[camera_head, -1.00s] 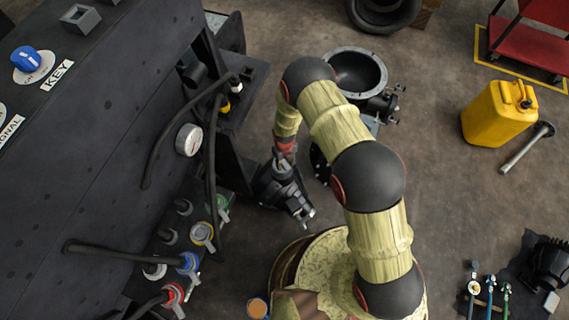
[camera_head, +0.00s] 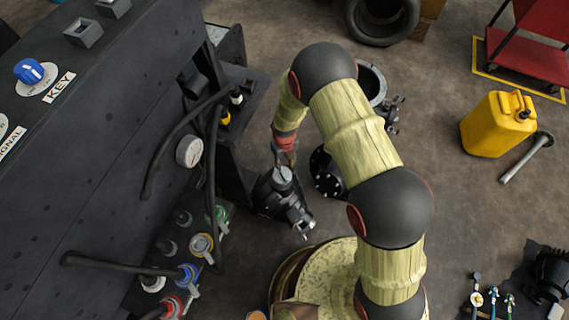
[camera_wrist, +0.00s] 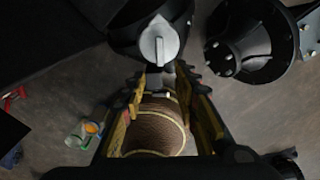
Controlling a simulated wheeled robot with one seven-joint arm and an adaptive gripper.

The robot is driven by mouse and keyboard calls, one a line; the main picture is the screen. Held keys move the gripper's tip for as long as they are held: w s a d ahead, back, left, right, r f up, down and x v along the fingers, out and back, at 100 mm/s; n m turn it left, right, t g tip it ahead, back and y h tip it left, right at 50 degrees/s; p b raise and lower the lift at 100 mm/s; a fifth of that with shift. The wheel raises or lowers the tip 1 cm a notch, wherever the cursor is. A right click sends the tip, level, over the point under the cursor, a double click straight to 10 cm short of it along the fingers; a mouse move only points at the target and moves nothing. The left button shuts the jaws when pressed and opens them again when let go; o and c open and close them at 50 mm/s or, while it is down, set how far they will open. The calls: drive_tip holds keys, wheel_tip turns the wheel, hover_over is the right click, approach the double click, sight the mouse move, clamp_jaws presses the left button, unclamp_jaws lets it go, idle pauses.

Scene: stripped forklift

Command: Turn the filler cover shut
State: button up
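The filler cover (camera_wrist: 160,42) is a grey round cap with a raised bar across it, on top of a black housing. In the wrist view it is just beyond my fingertips, its bar pointing roughly up and down the picture. In the head view the cover (camera_head: 284,174) shows as a small grey disc on the black unit, just below my gripper (camera_head: 284,150). In the wrist view my gripper (camera_wrist: 165,76) has its two yellow-and-black fingers apart, with nothing held between them. I cannot tell whether the fingertips touch the cover.
A black flanged part (camera_wrist: 250,40) stands right of the cover. A yellow canister (camera_head: 497,124) and a red cart (camera_head: 530,45) are far right.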

sight(282, 174)
drive_tip(key=shift+c, duration=0.2)
drive_tip(key=shift+d, duration=0.1)
drive_tip(key=shift+c, duration=0.5)
drive_tip(key=shift+m+g, duration=0.4)
drive_tip(key=shift+m, duration=0.2)
drive_tip(key=d+p, duration=0.1)
drive_tip(key=d, duration=0.1)
drive_tip(key=w+d+f+p, duration=0.1)
drive_tip(key=d, duration=0.2)
drive_tip(key=w+d+f+p, duration=0.1)
drive_tip(key=d, duration=0.2)
drive_tip(key=shift+w+d, duration=0.15)
drive_tip(key=shift+w, duration=0.1)
drive_tip(key=c, duration=0.6)
drive_tip(key=n, duration=0.1)
drive_tip(key=d, duration=0.1)
drive_tip(key=w+d+n, duration=0.1)
drive_tip(key=shift+f+n+y+p, duration=0.3)
drive_tip(key=shift+y+p, duration=0.05)
drive_tip(key=shift+y, duration=0.05)
clamp_jaws()
drive_tip(key=shift+s+a+f+n+g+y+b, duration=0.2)
drive_tip(key=shift+a+f+n+b, duration=0.35)
drive_tip(key=shift+a+f+n, duration=1.55)
drive_tip(key=shift+s+a+f+n+g+y+b, duration=0.15)
drive_tip(key=shift+s+f+n+y+b, duration=0.6)
drive_tip(key=shift+n, duration=2.7)
drive_tip(key=shift+w+a+f+n+g+h+b, duration=0.25)
drive_tip(key=shift+a+f+n, duration=0.9)
drive_tip(key=shift+f+n, duration=1.2)
